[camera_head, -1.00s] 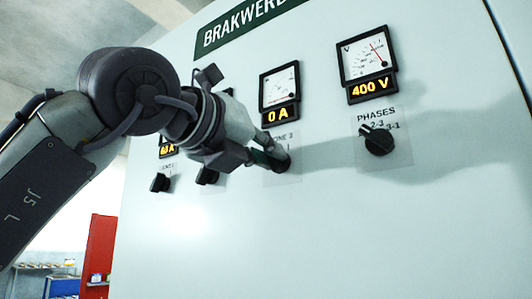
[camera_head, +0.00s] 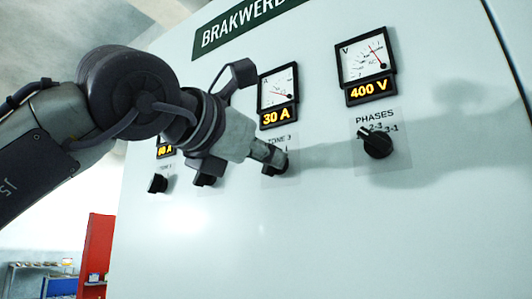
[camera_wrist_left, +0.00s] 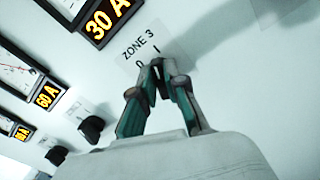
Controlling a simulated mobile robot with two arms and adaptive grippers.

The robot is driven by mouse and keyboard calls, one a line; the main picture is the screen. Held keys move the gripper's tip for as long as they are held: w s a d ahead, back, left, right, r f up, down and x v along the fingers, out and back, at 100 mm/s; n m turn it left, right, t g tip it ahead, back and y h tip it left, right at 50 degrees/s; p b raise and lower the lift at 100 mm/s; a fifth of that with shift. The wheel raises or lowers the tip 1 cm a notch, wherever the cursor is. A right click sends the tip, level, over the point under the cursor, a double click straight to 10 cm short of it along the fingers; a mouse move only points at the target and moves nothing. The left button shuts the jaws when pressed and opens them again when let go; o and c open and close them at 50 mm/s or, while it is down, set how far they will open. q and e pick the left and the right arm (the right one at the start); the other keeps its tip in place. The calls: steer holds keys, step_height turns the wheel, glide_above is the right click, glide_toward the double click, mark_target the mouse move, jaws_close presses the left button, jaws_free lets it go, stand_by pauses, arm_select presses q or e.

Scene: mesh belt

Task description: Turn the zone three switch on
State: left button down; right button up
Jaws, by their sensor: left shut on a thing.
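The zone three switch (camera_head: 275,169) is a dark rotary knob on the pale cabinet front, below a meter whose display (camera_head: 277,116) reads 30 A. In the left wrist view its label (camera_wrist_left: 138,47) reads ZONE 3, with 0 and 1 marks above the knob. My left gripper (camera_head: 276,160) is shut on this knob. In the left wrist view the two green-padded fingers of the gripper (camera_wrist_left: 159,72) close around it. They hide most of the knob, so its pointer is hard to read.
The phases knob (camera_head: 377,142) is to the right, under a 400 V display (camera_head: 370,90). Two more knobs sit to the left, the outer one (camera_head: 158,184) close to the other (camera_head: 204,180). The cabinet front (camera_head: 330,240) is clear below. A red panel (camera_head: 98,255) stands at lower left.

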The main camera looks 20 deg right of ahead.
arm_select(q)
steer(key=shift+m, duration=0.5)
steer(key=c, duration=1.2)
jaws_free()
steer(key=v, duration=1.2)
steer(key=shift+s, duration=0.1)
